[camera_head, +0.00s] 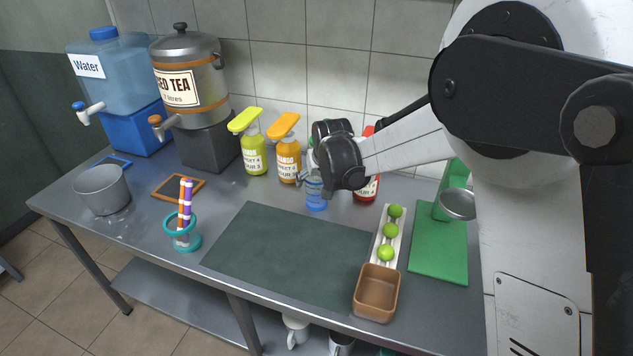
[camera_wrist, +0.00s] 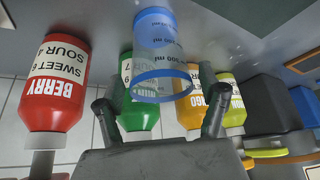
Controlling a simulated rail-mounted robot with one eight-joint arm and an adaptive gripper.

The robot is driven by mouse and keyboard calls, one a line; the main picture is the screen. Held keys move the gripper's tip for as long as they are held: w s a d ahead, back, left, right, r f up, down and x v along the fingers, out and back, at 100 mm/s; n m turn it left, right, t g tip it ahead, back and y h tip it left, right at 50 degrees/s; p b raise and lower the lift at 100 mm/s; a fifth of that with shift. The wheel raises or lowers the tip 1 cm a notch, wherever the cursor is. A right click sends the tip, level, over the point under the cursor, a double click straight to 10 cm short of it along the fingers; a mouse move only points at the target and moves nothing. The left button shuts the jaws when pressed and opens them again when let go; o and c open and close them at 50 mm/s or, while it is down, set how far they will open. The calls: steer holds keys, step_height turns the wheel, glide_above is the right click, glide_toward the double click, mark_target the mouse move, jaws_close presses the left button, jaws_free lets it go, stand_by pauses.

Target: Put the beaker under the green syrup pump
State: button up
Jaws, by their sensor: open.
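The clear beaker (camera_head: 316,192) with blue rim and base stands upright on the counter, in front of the syrup bottle row. In the wrist view, which is upside down, the beaker (camera_wrist: 160,45) shows its ml marks just beyond the fingertips. My gripper (camera_wrist: 160,112) is open, with one finger to each side of the beaker's rim in that picture. The green syrup bottle (camera_wrist: 140,122) is behind the beaker, between the red and orange ones. In the head view my gripper (camera_head: 308,172) hides most of the green bottle. The green pump's nozzle cannot be made out.
The red berry bottle (camera_head: 366,188) is right of the beaker; the orange mango bottle (camera_head: 289,160) and yellow bottle (camera_head: 254,157) are left. A dark mat (camera_head: 285,255) lies clear in front. A lime tray (camera_head: 376,240) and brown box (camera_head: 377,293) stand right.

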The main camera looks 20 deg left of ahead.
steer(key=v, duration=0.9)
steer(key=shift+r, duration=0.25)
steer(key=shift+s, duration=0.1)
steer(key=s+d+r+m, duration=0.1)
steer(key=s+d+r, duration=0.2)
steer(key=d, duration=0.5)
steer(key=s+d+r+m+t+h, duration=0.1)
steer(key=s+d+r, duration=0.3)
steer(key=d, duration=0.4)
steer(key=s+d+r+m, duration=0.1)
steer(key=s+d+r, duration=0.2)
steer(key=d, duration=0.5)
steer(key=s+d+f+m+t+h, duration=0.1)
steer(key=s+d+f+m+h, duration=0.1)
steer(key=s+d, duration=1.4)
steer(key=s+m, duration=0.1)
steer(key=s, duration=0.1)
steer(key=shift+s+f, duration=0.35)
steer(key=shift+s, duration=0.05)
